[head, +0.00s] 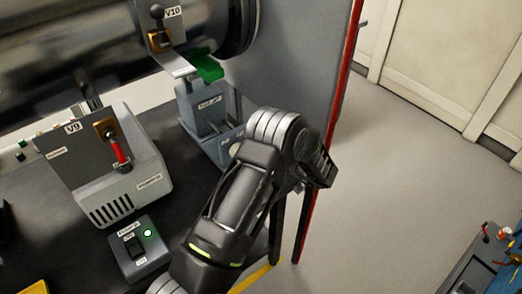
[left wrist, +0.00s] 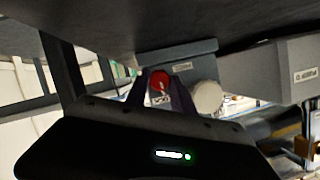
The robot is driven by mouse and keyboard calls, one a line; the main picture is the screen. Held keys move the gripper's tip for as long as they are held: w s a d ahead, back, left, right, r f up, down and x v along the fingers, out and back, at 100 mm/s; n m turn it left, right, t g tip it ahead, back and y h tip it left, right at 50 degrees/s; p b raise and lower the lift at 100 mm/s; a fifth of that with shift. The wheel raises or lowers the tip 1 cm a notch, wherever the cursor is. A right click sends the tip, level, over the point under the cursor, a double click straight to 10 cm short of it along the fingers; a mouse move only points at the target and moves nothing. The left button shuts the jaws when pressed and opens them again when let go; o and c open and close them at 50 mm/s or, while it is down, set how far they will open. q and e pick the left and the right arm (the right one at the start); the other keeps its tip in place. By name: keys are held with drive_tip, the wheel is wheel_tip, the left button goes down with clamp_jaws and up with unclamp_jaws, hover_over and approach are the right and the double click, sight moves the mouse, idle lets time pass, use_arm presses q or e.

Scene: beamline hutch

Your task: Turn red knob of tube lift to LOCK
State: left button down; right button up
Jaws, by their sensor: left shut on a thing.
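In the left wrist view the red knob (left wrist: 160,79) sits between the two dark fingers of my left gripper (left wrist: 161,88), which is shut on it. The knob is on the grey body of the tube lift (left wrist: 195,48), which has small white labels above and below the knob, too blurred to read surely. In the head view the blue-grey tube lift (head: 203,112) stands under the big dark tube, and my arm reaches its right side. The red knob and my left fingertips are hidden there. My right gripper is in neither view.
A pale round knob (left wrist: 207,97) is close beside the red one. Left of the lift is a grey box (head: 138,185) with a red-handled valve V9 (head: 119,155) and a switch box (head: 139,248) with a green light. A grey panel with a red edge (head: 333,110) stands right.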

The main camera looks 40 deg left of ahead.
use_arm(q)
drive_tip(key=shift+f+m+g, duration=0.1)
drive_tip(key=shift+m+g, duration=0.3)
drive_tip(key=shift+m, duration=0.2)
drive_tip(key=shift+y, duration=0.3)
drive_tip(key=c, duration=1.1)
unclamp_jaws()
drive_tip(key=v, duration=0.7)
drive_tip(key=shift+d+b, duration=0.3)
drive_tip(key=shift+d, duration=0.1)
drive_tip(key=shift+w, duration=0.1)
